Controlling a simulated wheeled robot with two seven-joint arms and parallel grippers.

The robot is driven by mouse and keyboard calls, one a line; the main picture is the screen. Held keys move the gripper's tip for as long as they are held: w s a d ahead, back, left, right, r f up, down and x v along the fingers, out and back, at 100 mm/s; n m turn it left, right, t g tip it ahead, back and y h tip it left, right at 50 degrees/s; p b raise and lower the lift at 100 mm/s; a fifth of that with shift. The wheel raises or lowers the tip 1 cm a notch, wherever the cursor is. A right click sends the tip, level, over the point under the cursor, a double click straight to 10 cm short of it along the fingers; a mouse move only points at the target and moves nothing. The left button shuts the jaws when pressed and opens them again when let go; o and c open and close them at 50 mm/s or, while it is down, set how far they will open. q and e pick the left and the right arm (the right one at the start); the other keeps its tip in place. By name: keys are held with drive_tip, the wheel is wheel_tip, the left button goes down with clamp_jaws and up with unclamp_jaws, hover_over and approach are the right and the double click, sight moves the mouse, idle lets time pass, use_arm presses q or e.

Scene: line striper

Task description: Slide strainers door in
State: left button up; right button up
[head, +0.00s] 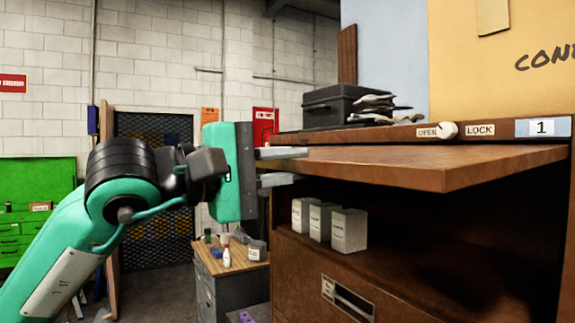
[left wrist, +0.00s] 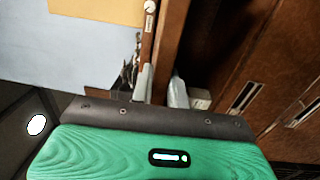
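The strainers door, taken to be the brown panel (head: 430,163), sticks out level from the top bay of a brown cabinet, below a strip marked OPEN and LOCK. In the left wrist view its edge (left wrist: 171,45) runs between my fingers. My left gripper (head: 281,166) is at the door's left side, one pale finger above the panel and one below it. The fingers are apart, with a gap visible under the panel, and I see no firm grip. It also shows in the left wrist view (left wrist: 162,88). My right gripper is not in view.
Small boxes (head: 348,231) stand in the open bay below the door, above a brown drawer (head: 345,290). A white knob (head: 447,130) sits on the strip. A black case (head: 338,106) is on top. A wooden-topped workbench (head: 225,262) stands behind my gripper.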

use_arm(q)
drive_tip(key=shift+w+d, duration=0.15)
drive_tip(key=shift+d, duration=0.05)
clamp_jaws()
drive_tip(key=shift+b+x, duration=0.5)
drive_tip(key=shift+x, duration=1.55)
drive_tip(key=shift+f+x, duration=0.15)
drive_tip(key=shift+x, duration=0.5)
drive_tip(key=shift+f+x, duration=0.15)
drive_tip(key=shift+x, duration=0.45)
drive_tip(key=shift+d, duration=0.1)
drive_tip(key=shift+w+d+b, duration=0.2)
drive_tip(key=shift+d+b, duration=0.1)
drive_tip(key=shift+d, duration=0.05)
drive_tip(key=shift+x, duration=2.45)
drive_tip(key=shift+w+d+f, duration=0.2)
drive_tip(key=shift+w+d, duration=0.15)
drive_tip(key=shift+d, duration=0.05)
